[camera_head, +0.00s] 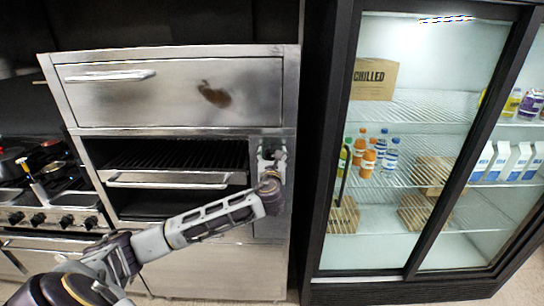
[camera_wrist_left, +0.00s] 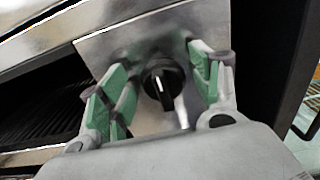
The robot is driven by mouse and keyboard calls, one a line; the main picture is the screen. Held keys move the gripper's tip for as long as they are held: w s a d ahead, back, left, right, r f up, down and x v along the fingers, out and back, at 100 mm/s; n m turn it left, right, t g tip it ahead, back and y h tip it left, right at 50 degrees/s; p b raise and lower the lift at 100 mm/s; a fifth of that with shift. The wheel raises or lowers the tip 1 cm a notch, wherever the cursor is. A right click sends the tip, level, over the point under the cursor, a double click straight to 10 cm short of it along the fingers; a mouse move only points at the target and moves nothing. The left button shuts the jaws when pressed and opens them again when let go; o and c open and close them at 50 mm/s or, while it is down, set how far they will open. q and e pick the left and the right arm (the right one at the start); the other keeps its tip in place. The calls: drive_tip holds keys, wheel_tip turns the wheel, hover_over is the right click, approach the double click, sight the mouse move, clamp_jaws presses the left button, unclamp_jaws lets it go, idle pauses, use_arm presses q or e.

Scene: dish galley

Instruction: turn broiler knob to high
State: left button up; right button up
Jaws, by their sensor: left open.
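The broiler (camera_head: 180,110) is a steel unit with a closed upper drawer and an open grate bay below. Its knob (camera_wrist_left: 164,82) is round and black with a pale pointer line, set on a steel panel, and shows in the left wrist view. My left gripper (camera_head: 272,156) is at the panel right of the grate bay. In the left wrist view its green-padded fingers (camera_wrist_left: 160,80) stand apart, one on each side of the knob, with gaps to it. In the head view the gripper hides the knob. My right gripper is not in view.
A glass-door fridge (camera_head: 400,150) with a black frame stands close to the right of the broiler. A stove (camera_head: 50,205) with pans and several knobs is at the left. A handle bar (camera_head: 168,181) crosses the front of the grate bay.

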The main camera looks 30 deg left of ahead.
use_arm(q)
drive_tip(key=c, duration=1)
